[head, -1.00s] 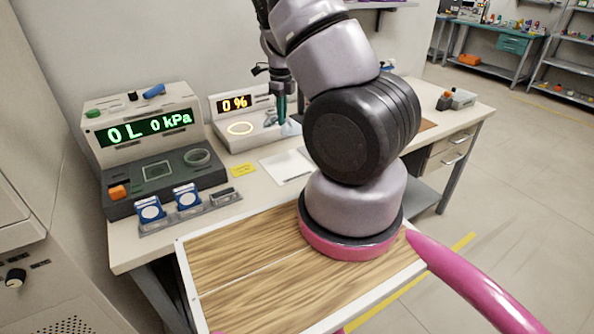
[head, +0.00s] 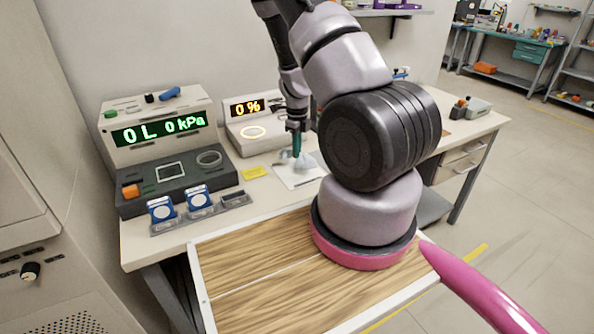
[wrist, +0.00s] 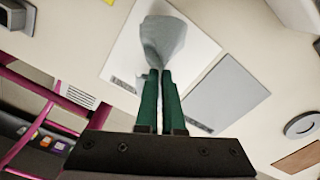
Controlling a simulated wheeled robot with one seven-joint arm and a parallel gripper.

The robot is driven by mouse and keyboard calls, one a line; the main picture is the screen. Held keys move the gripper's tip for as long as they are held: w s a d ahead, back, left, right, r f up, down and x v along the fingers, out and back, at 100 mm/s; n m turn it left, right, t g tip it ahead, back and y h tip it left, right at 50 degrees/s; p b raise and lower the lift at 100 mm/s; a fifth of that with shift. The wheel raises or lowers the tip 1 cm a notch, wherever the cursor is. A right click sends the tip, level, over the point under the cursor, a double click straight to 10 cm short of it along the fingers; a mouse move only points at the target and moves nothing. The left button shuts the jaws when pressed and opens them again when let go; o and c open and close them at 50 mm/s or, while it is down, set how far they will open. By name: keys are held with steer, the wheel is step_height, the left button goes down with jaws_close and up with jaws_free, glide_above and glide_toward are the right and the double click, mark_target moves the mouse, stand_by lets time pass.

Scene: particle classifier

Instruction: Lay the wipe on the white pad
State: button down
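The wipe (wrist: 163,40) is a pale grey-blue cloth hanging from my gripper (wrist: 160,72). The two green fingers are close together on its edge, and its loose end fans out. The white pad (wrist: 124,58) lies flat on the bench under the wipe in the wrist view. In the head view, my gripper (head: 297,152) points down over the white pad (head: 290,179), with the wipe (head: 304,162) at its tips. I cannot tell whether the wipe touches the pad.
A grey pad (wrist: 226,95) lies beside the white one. The 0% device (head: 250,132) stands behind, and the kPa device (head: 160,145) is at left. A yellow note (head: 254,173) and a tray with blue-and-white containers (head: 180,208) lie nearer. A wood-topped surface (head: 255,285) is in front.

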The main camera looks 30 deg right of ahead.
steer(key=shift+c, duration=1.6)
jaws_free()
steer(key=shift+r, duration=0.1)
step_height(320, 180, up, 11)
